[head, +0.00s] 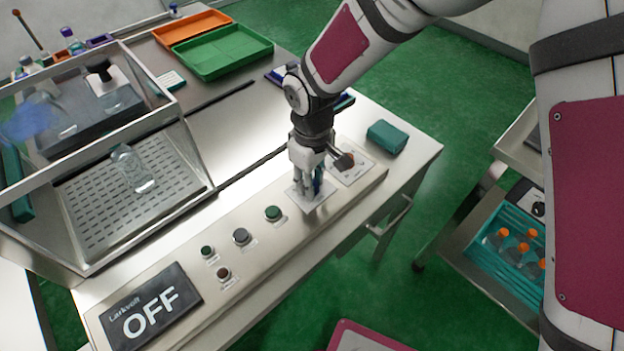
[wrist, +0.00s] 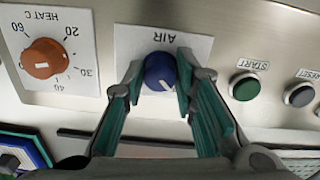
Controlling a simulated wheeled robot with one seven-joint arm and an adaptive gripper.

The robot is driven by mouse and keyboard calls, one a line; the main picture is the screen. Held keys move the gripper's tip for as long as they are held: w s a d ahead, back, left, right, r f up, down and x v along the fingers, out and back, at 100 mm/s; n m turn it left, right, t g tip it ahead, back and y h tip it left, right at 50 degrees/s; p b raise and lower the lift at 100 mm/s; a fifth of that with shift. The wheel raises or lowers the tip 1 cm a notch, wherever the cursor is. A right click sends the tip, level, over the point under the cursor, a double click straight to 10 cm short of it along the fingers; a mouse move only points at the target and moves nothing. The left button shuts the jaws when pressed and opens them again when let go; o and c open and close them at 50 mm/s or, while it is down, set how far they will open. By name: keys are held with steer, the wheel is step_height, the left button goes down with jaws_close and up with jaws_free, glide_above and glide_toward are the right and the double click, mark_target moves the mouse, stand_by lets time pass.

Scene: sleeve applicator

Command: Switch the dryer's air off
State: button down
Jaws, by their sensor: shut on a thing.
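The blue air knob (wrist: 158,74) sits on a white plate marked AIR (wrist: 200,45) on the control panel. Its white pointer line slants to the lower right in the wrist view. My gripper (wrist: 161,68) is shut on the knob, one green-padded finger on each side. In the head view my gripper (head: 309,184) points down at the panel, and its fingers mostly hide the knob. A dark display (head: 150,310) at the panel's near left end reads OFF in large white letters.
An orange HEAT C dial (wrist: 44,59) is beside the air knob. A green START button (wrist: 244,87) and a grey RESET button (wrist: 299,94) are on the other side. A clear-walled enclosure (head: 190,150) stands behind the panel, with a bottle (head: 135,172) inside.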

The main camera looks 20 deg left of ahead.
steer(key=c, duration=1.3)
jaws_free()
steer(key=shift+r, duration=0.1)
step_height(320, 180, up, 12)
steer(key=d+r+m+t+p, duration=0.1)
steer(key=d+r+m, duration=0.2)
steer(key=d+r, duration=0.55)
steer(key=d+r+m+t, duration=0.1)
steer(key=d+r+m, duration=0.3)
steer(key=d, duration=0.9)
steer(key=s+d+r+m+t, duration=0.1)
steer(key=s+d+m, duration=0.3)
steer(key=s+d, duration=0.3)
steer(key=s+d+r+m+t+p, duration=0.1)
steer(key=s+d+r+m, duration=0.1)
steer(key=s+d+m, duration=0.2)
steer(key=s+d, duration=0.3)
steer(key=d, duration=0.2)
steer(key=shift+s+d+r, duration=0.2)
steer(key=shift+s+r, duration=0.05)
